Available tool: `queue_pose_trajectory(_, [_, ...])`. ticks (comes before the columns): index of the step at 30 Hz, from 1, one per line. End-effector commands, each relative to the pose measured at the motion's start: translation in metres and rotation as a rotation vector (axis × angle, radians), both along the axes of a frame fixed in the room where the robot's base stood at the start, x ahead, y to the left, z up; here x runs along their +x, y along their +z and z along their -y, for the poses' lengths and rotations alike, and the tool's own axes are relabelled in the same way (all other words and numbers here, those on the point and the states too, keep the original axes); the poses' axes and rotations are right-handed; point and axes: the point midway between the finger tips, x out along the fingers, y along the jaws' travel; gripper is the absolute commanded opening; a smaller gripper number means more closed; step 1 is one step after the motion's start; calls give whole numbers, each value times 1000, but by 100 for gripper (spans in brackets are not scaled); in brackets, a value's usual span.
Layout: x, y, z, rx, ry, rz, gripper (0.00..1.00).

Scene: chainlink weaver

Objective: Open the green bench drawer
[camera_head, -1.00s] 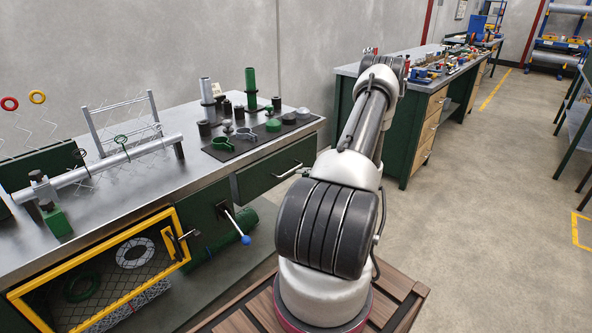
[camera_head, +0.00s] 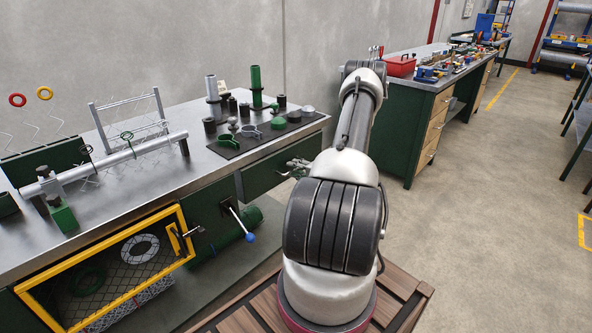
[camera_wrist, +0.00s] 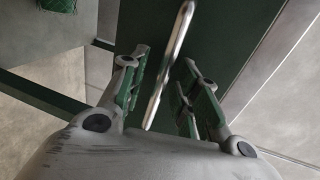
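The green bench drawer (camera_head: 258,178) is in the right front of the bench in the head view, and looks closed. Its dark green face (camera_wrist: 225,35) fills the upper middle of the wrist view. Its bright metal bar handle (camera_wrist: 172,60) runs between the fingers of my gripper (camera_wrist: 165,85). My gripper is open, with a gap visible on both sides of the bar. In the head view my gripper (camera_head: 296,167) is at the drawer front, where it partly hides the handle.
The bench top (camera_head: 205,172) carries a dark mat (camera_head: 228,148) with clamps and cylinders. A yellow-framed mesh door (camera_head: 110,265) and a lever with a blue knob (camera_head: 250,237) are left of the drawer. A second bench (camera_head: 400,125) stands behind my arm. Open floor (camera_head: 500,190) lies to the right.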

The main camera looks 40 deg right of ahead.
Motion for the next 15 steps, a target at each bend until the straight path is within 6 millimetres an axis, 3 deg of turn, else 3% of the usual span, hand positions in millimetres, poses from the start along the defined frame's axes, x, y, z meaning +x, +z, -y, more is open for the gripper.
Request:
queue_pose_trajectory(2, [0, 0, 0, 0, 0, 0, 29])
queue_pose_trajectory(7, [0, 0, 0, 0, 0, 0, 0])
queue_pose_trajectory(15, [-1, 0, 0, 0, 0, 0, 0])
